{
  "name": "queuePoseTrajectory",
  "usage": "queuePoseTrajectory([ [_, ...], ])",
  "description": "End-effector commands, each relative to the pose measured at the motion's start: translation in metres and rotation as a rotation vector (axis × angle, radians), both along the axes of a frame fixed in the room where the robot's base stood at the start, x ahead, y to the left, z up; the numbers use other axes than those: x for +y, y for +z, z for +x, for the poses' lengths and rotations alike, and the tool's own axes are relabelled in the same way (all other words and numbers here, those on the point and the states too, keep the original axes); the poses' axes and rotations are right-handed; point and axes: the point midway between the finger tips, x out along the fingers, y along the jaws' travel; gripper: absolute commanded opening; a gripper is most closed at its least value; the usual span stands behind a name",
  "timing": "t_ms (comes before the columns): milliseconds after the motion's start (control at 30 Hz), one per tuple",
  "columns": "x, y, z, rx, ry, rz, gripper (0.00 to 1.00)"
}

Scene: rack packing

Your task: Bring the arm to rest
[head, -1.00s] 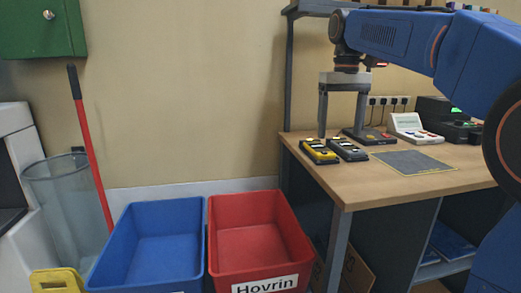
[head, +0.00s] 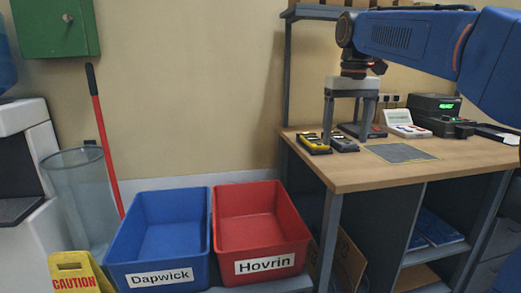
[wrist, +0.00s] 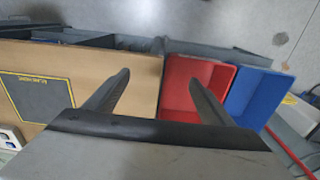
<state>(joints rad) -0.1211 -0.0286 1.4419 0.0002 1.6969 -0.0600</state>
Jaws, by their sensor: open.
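My gripper (head: 346,118) points down above the left part of the wooden table, with its two fingers apart and nothing between them. In the wrist view my gripper (wrist: 158,92) also shows open and empty, with the table edge and the red bin beyond its fingers. My blue arm reaches in from the right in the head view. A yellow-and-black device (head: 313,144) and a dark device (head: 343,143) lie on the table behind and below the fingers.
A blue bin (head: 119,246) labelled Dapwick and a red bin (head: 301,233) labelled Hovrin, both empty, stand left of the table (head: 345,180). A dark mat (head: 400,153) lies bare on it. A white device (head: 405,124) and a dark machine (head: 434,104) stand behind.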

Motion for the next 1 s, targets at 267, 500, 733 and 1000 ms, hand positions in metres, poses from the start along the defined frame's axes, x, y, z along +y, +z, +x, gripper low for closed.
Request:
queuePoseTrajectory([
  [267,-0.010,-0.017,-0.033,-0.042,-0.019,0.005,0.76],
  [500,-0.025,-0.051,-0.085,-0.108,-0.050,0.012,0.76],
  [733,-0.039,-0.101,-0.143,-0.181,-0.085,0.020,0.76],
  [1000,-0.051,-0.172,-0.209,-0.268,-0.124,0.027,0.76],
])
